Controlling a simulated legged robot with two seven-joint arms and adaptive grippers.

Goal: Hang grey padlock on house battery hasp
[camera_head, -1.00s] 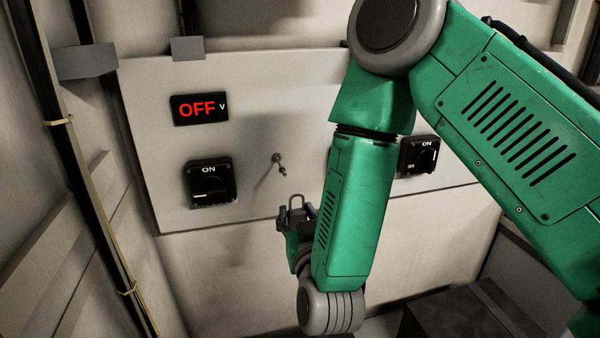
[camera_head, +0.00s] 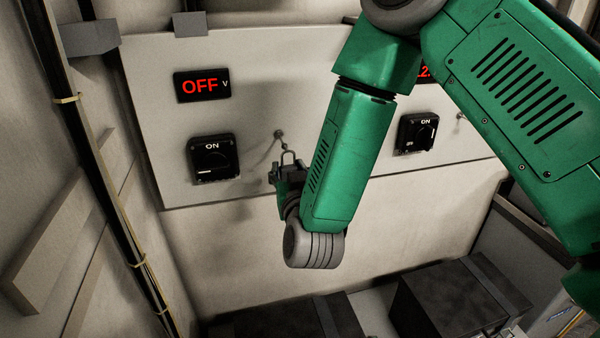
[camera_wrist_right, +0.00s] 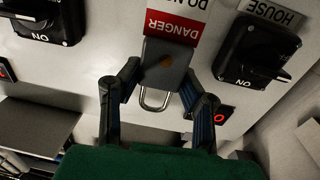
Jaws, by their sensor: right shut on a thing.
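My right gripper (camera_head: 284,175) is shut on the grey padlock, with the shackle (camera_head: 288,157) pointing up in the head view. In the right wrist view the grey padlock body (camera_wrist_right: 166,64) sits between both fingers, its closed-looking loop at the lower side, with a red and white danger tag (camera_wrist_right: 176,25) beside it. The small metal hasp (camera_head: 281,139) sticks out of the pale panel, just above the shackle in the head view. Whether they touch, I cannot tell. The house battery switch (camera_head: 212,158) is left of the hasp. My left gripper is not in view.
An OFF display (camera_head: 202,86) is above the left switch. A second switch (camera_head: 416,133) is on the panel to the right, beyond my forearm. Dark boxes (camera_head: 450,298) stand below. A cable run (camera_head: 90,150) and ledges line the left wall.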

